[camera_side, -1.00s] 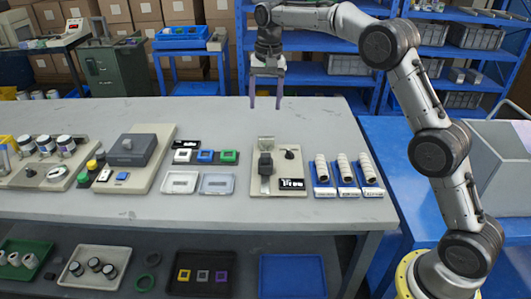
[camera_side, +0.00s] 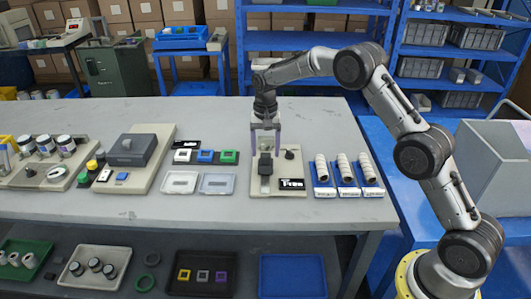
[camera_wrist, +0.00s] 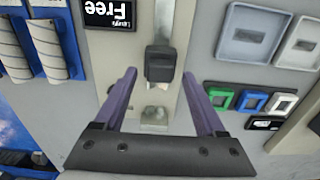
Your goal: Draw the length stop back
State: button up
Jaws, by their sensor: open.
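The length stop appears to be the dark block (camera_side: 265,165) on a metal rail of a beige base plate (camera_side: 255,189). In the wrist view the dark block (camera_wrist: 160,64) sits on the rail between the tips of my fingers. My gripper (camera_side: 266,154) points down over the plate with its two purple fingers apart. In the wrist view the gripper (camera_wrist: 160,73) has one finger on each side of the block, with gaps visible. I cannot tell their exact height. A small metal block (camera_wrist: 154,114) lies on the plate between the fingers, nearer the palm.
A black knob (camera_side: 289,154) and a black label reading "Free" (camera_side: 291,184) are on the plate's right. Blue holders with pale rolls (camera_side: 343,169) stand to the right. Shallow trays (camera_side: 217,184) and coloured frames (camera_side: 205,156) lie to the left. The table front is clear.

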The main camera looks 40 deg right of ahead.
jog(key=shift+f, duration=0.85)
grip_shut()
dwell(0.9)
